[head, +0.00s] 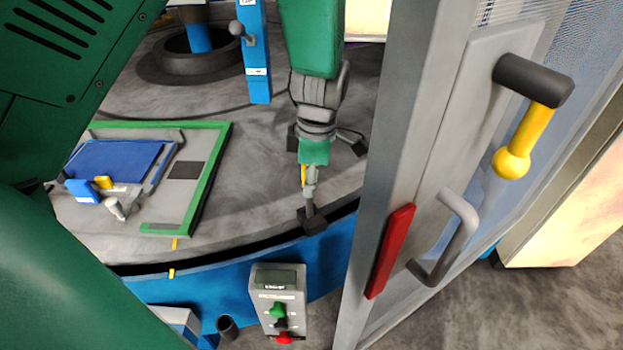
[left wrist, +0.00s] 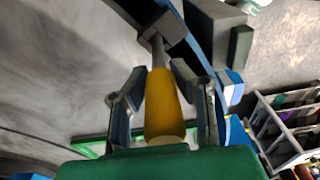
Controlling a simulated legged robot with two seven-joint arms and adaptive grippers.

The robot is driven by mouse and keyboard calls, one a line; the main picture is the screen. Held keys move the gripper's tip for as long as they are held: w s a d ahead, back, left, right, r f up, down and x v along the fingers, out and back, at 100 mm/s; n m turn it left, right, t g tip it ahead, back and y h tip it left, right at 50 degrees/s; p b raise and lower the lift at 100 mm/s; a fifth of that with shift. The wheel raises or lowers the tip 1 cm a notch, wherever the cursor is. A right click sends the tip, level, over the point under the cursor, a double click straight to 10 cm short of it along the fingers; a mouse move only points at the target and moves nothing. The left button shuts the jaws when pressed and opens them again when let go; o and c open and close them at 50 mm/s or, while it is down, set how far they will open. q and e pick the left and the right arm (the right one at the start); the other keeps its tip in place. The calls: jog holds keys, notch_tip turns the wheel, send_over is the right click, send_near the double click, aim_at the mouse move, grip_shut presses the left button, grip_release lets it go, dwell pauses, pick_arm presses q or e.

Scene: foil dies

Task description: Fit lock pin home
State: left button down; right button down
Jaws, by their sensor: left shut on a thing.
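The lock pin shows in the left wrist view as a yellow grip (left wrist: 163,105) with a thin grey shaft (left wrist: 157,48). The fingers of my left gripper (left wrist: 163,90) are shut around the yellow grip. The far end of the shaft meets a dark grey block (left wrist: 165,26); how deep it sits there I cannot tell. In the head view my left gripper (head: 309,180) points down over the same dark block (head: 313,221) at the table's front rim. Only a sliver of the yellow grip (head: 303,173) shows there. My right gripper is not in view.
A mesh door (head: 397,150) with a yellow ball handle (head: 511,163) stands close on the right. A control box (head: 279,295) stands in front of the blue table rim (head: 225,290). A green frame (head: 208,180) with a blue panel (head: 113,160) lies on the table, left.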

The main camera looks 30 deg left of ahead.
aim_at(310, 205)
pick_arm(q)
jog(key=shift+f+b, duration=1.55)
jog(key=shift+f, duration=2)
jog(key=c, duration=1.3)
grip_release()
jog(key=shift+r, duration=0.15)
jog(key=r, duration=0.7)
jog(key=w+r, duration=0.1)
jog(key=r, duration=0.3)
jog(key=shift+d+r, duration=0.25)
jog(key=shift+d, duration=0.1)
jog(key=shift+s, duration=0.1)
